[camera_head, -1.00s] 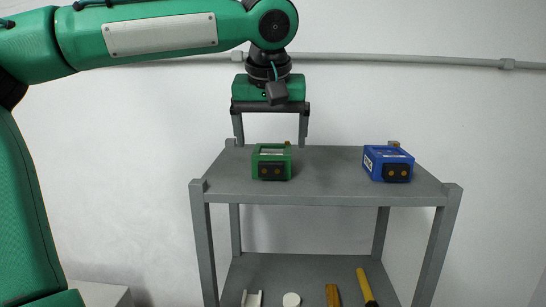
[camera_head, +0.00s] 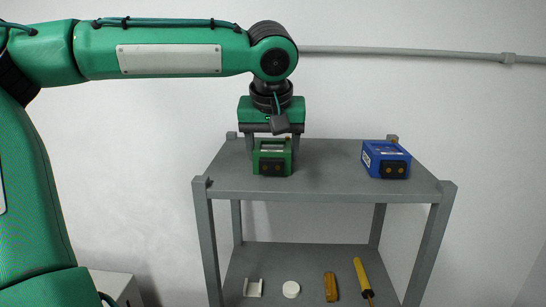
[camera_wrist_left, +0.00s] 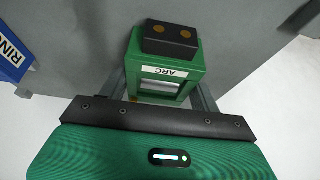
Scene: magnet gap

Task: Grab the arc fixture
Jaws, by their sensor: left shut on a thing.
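The arc fixture is a green box (camera_head: 272,160) with a black front block that bears two round orange-brown contacts. It sits at the left of the grey shelf's top board (camera_head: 320,182). In the left wrist view the green fixture (camera_wrist_left: 165,77) shows a white label reading ARC. My left gripper (camera_head: 272,150) has come down over it from above, its fingers on either side, shut on the fixture. The fingertips are partly hidden behind and beside the box. My right gripper is in neither view.
A blue box fixture (camera_head: 386,160) stands at the right of the top board; a blue edge with lettering also shows in the left wrist view (camera_wrist_left: 12,55). The lower board holds white pieces, a brown block (camera_head: 331,287) and a yellow-handled tool (camera_head: 362,275). The board between the boxes is clear.

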